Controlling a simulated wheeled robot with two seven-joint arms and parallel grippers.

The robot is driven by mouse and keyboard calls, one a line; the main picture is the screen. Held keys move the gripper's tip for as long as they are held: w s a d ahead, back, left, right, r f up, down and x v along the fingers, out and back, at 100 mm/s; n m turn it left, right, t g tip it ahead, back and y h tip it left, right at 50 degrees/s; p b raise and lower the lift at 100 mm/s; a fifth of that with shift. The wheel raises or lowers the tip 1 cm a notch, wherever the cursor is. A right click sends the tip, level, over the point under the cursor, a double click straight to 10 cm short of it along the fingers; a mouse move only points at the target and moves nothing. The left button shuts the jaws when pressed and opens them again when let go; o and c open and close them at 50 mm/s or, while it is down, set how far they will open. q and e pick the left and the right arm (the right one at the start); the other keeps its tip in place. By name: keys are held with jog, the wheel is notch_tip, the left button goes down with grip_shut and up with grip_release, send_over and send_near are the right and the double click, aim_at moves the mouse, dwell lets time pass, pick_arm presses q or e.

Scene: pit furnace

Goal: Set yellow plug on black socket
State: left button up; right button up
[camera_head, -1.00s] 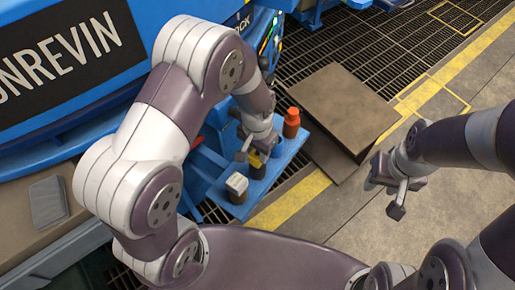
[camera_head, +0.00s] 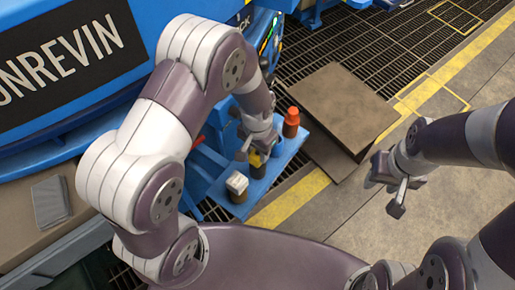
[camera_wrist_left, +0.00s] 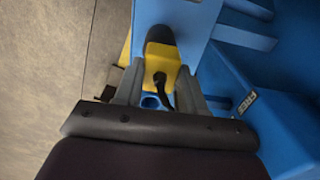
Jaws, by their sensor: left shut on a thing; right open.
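The yellow plug (camera_wrist_left: 162,62) is between the two fingers of my left gripper (camera_wrist_left: 160,88) in the left wrist view, and the gripper is shut on it. A dark cable or stem shows at its near end. The rounded black socket (camera_wrist_left: 160,37) is right against the plug's far end; I cannot tell whether the plug is fully seated. In the head view my left gripper (camera_head: 257,146) partly hides the yellow plug (camera_head: 255,158), low over the blue shelf. My right gripper (camera_head: 397,186) is open and empty, out over the floor at right.
A plug with an orange top (camera_head: 291,121) and a white-topped one (camera_head: 237,184) stand on the blue shelf (camera_head: 262,186) on either side of my left gripper. A brown box (camera_head: 344,105) lies beyond the shelf. The floor at right is clear.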

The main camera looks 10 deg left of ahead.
pick_arm(q)
jog(key=shift+f+b, duration=0.3)
jog(key=shift+f, duration=0.25)
jog(key=o, duration=0.8)
notch_tip(320, 180, up, 11)
jog(key=p, duration=1.1)
